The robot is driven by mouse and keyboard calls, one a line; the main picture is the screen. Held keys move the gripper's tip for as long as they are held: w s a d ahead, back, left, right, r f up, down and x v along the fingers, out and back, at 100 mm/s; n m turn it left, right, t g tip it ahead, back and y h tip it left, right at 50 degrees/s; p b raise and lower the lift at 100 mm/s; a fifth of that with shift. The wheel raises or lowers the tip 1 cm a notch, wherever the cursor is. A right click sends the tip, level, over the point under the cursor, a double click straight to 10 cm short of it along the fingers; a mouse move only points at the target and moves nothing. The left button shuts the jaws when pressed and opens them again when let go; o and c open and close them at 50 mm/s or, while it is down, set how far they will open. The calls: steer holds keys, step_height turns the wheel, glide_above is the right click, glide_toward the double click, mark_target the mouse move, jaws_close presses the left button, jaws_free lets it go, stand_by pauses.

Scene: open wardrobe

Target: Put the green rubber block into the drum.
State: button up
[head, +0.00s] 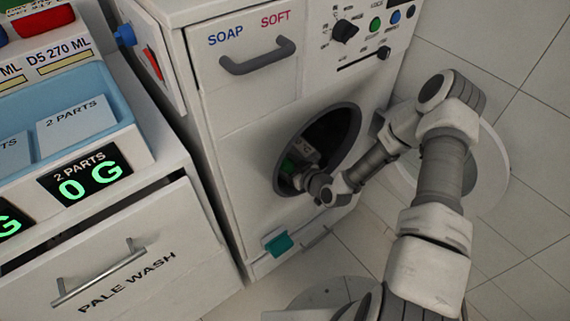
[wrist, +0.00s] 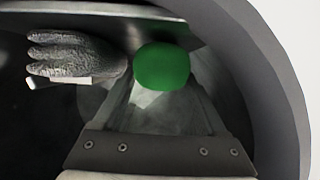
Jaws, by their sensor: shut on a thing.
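The green rubber block (wrist: 162,66) is held at the tips of my gripper (wrist: 160,82), whose two fingers close on it. In the head view the block (head: 288,165) shows as a small green patch at the left of the machine's round opening. My gripper (head: 298,178) reaches through that opening, at its lower left. The drum (head: 328,127) is dark inside. Its grey rim (wrist: 270,80) curves around the right side of the wrist view. The lower side of the block is hidden by the fingers.
A dark grey textured glove (wrist: 75,58) with a pale tag lies inside, left of the block. The round door (head: 491,170) stands open at right, behind my arm. A teal latch (head: 278,243) is below the opening. A drawer marked PALE WASH (head: 120,260) is at left.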

steer(key=o, duration=1.6)
steer(key=shift+c, duration=0.2)
